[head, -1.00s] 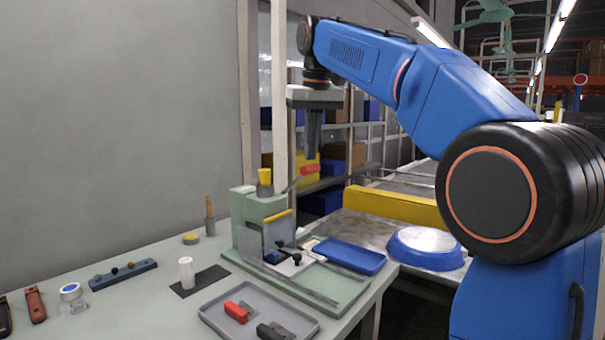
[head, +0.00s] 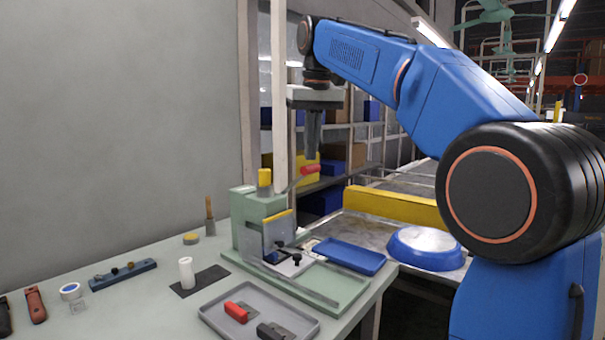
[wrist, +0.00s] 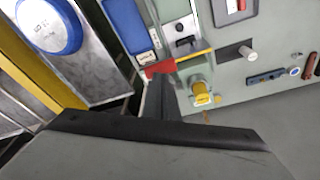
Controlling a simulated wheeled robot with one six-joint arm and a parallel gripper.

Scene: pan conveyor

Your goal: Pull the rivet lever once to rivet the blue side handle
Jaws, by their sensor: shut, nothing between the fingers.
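The green rivet press (head: 250,215) stands on the bench with a yellow cap (head: 264,177) on top. Its lever has a red grip (head: 310,170) that sticks out up and to the right. My gripper (head: 313,156) points down with its fingers shut and empty, its tips right at the red grip. In the wrist view the fingers (wrist: 168,98) end close to the red grip (wrist: 160,69); I cannot tell whether they touch it. A small blue part (head: 271,257), perhaps the side handle, sits low in the press, partly hidden by the front plate.
A blue tray (head: 375,264) lies right of the press, and a blue pan (head: 424,262) rests beyond on the metal surface by a yellow rail (head: 395,206). A grey tray (head: 215,317) with red and black parts is in front. A white cylinder (head: 186,273) stands left.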

